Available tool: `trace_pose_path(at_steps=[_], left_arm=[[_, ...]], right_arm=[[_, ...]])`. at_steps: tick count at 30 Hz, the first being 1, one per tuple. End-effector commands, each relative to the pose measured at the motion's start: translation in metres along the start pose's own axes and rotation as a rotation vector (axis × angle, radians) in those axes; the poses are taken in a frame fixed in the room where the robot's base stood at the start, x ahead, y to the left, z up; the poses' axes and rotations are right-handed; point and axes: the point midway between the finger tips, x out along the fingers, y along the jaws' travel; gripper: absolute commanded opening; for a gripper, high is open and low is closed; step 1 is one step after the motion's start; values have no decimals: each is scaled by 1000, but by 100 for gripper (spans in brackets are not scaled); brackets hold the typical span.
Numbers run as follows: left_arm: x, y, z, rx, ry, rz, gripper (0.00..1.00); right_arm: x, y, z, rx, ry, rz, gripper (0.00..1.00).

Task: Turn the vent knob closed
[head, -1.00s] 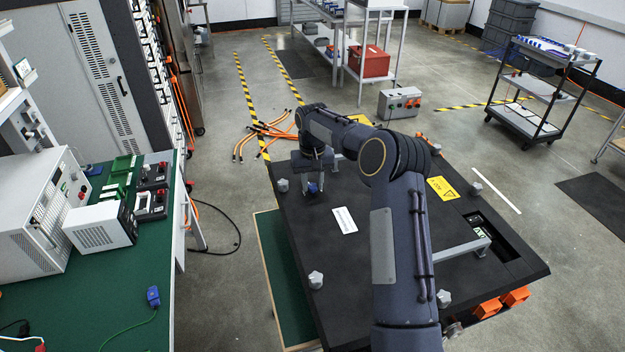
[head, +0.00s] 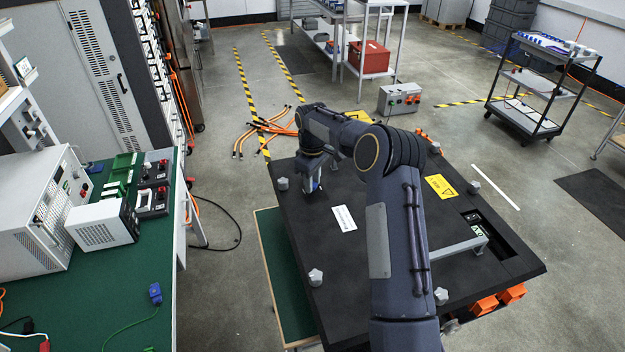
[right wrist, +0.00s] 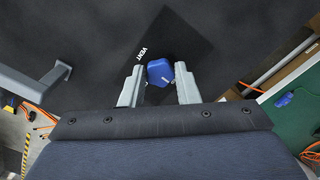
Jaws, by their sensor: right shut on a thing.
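The blue vent knob (right wrist: 159,71) sits on the black top of the large block (head: 375,250), beside a dark plate with the white word VENT (right wrist: 142,52). A small white mark shows on the knob. My right gripper (right wrist: 158,84) has one grey finger on each side of the knob and is shut on it. In the head view my right gripper (head: 312,180) points down at the far left part of the block, and the knob is mostly hidden there. My left gripper is not in view.
Pale star-shaped knobs (head: 316,277) stand along the block's edges. A grey handle (head: 458,249) is at its right, with a yellow label (head: 440,187) behind. A green bench (head: 90,290) with instruments stands at the left. My right arm crosses above the block.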

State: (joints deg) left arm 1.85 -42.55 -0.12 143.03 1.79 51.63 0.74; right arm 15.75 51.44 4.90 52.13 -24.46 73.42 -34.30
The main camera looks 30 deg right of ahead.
Motion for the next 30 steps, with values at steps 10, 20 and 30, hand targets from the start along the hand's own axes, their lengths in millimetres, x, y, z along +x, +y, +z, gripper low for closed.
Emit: trace_pose_path(at_steps=[10, 20, 30], left_arm=[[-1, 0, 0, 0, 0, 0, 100], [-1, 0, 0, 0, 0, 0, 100], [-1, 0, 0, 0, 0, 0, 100]], right_arm=[[-3, 1, -2, -75, 8, 6, 6], [-3, 1, -2, -79, 8, 6, 6], [-1, 1, -1, -78, 4, 3, 50]])
